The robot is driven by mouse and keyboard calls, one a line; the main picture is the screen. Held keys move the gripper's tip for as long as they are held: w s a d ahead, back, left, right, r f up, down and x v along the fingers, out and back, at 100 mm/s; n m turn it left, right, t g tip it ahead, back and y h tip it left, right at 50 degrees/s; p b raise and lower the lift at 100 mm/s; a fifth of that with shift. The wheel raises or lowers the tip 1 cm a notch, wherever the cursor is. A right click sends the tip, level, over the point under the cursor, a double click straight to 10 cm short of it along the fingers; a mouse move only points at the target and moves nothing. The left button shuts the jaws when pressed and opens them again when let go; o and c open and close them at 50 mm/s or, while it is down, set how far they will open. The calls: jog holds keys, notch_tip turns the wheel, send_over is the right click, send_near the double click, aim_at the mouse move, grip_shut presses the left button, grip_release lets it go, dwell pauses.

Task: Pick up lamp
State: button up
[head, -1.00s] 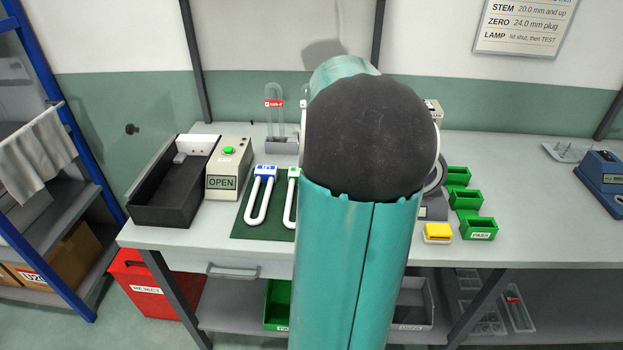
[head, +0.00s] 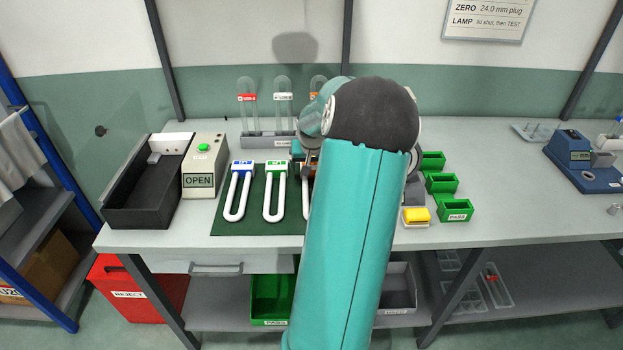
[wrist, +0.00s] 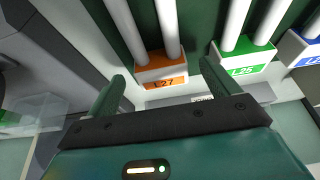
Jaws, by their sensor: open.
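Three white U-shaped lamps lie on a dark green mat (head: 257,226). One has a blue cap (head: 242,168), one a green cap (head: 276,168). The third, with an orange cap, is mostly hidden behind my arm in the head view. In the wrist view, the orange-capped lamp marked L27 (wrist: 161,75) lies between the two spread fingers of my gripper (wrist: 161,80), with gaps on both sides. The green-capped lamp, marked L25 (wrist: 243,64), lies just beyond the right finger. The blue cap (wrist: 304,48) is at the right edge. My gripper is open and holds nothing.
A grey rack (head: 264,139) with upright clear tubes stands behind the mat. A box marked OPEN (head: 203,168) and a black tray (head: 146,204) are on the left. Green bins (head: 456,211) and a yellow block (head: 416,215) are right of my arm. The bench farther right is mostly clear.

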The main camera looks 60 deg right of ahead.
jog(key=shift+x, duration=1.25)
jog(key=c, duration=1)
jog(key=shift+c, duration=0.8)
jog(key=shift+r, duration=0.15)
